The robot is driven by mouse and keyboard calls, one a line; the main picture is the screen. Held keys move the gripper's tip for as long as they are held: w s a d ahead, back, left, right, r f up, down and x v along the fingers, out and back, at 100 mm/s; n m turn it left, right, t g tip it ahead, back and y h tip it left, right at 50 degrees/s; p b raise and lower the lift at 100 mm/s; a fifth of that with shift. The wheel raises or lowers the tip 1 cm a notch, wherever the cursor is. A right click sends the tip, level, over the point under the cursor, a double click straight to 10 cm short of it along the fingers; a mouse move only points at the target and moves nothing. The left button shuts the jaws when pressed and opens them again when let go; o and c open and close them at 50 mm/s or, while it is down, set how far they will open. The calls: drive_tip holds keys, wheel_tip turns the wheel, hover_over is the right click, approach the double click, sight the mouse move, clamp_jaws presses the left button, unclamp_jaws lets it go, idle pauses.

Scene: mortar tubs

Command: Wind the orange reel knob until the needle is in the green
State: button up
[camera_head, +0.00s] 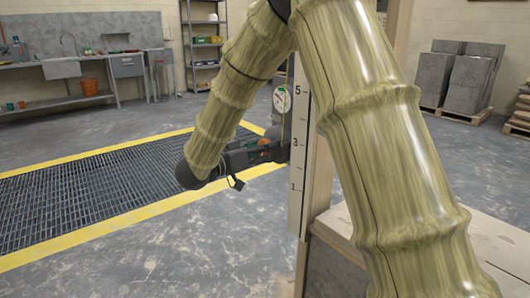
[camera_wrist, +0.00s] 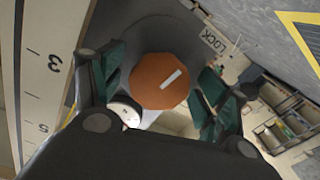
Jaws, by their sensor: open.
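The orange reel knob (camera_wrist: 152,84) faces me in the wrist view, with a white bar mark slanting up to the right. It sits on a dark grey round housing (camera_wrist: 165,38). My gripper (camera_wrist: 160,77) is open, with a green-padded finger on either side of the knob and gaps visible between pads and knob. In the head view my gripper (camera_head: 270,153) is at the post, and only a little orange shows between its fingers. A round white gauge (camera_head: 282,99) hangs just above it; its needle is too small to read. The gauge (camera_wrist: 127,111) is partly hidden in the wrist view.
A white numbered scale strip (camera_head: 298,160) runs up the wooden post beside my gripper. A floor grating with yellow borders (camera_head: 90,195) lies left. A bench (camera_head: 60,95) and shelves (camera_head: 204,42) stand behind.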

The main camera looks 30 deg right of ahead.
drive_tip(key=shift+c, duration=0.3)
drive_tip(key=c, duration=1)
drive_tip(key=shift+r+m+p, duration=0.1)
drive_tip(key=shift+m+p, duration=0.3)
drive_tip(key=shift+p, duration=0.05)
drive_tip(key=shift+m+p, duration=0.5)
drive_tip(key=shift+m, duration=0.1)
drive_tip(key=m+p, duration=0.1)
drive_tip(key=m, duration=0.1)
drive_tip(key=shift+m, duration=0.3)
drive_tip(key=m+p, duration=0.1)
drive_tip(key=m, duration=0.2)
drive_tip(key=shift+m, duration=1.9)
drive_tip(key=shift+m, duration=0.3)
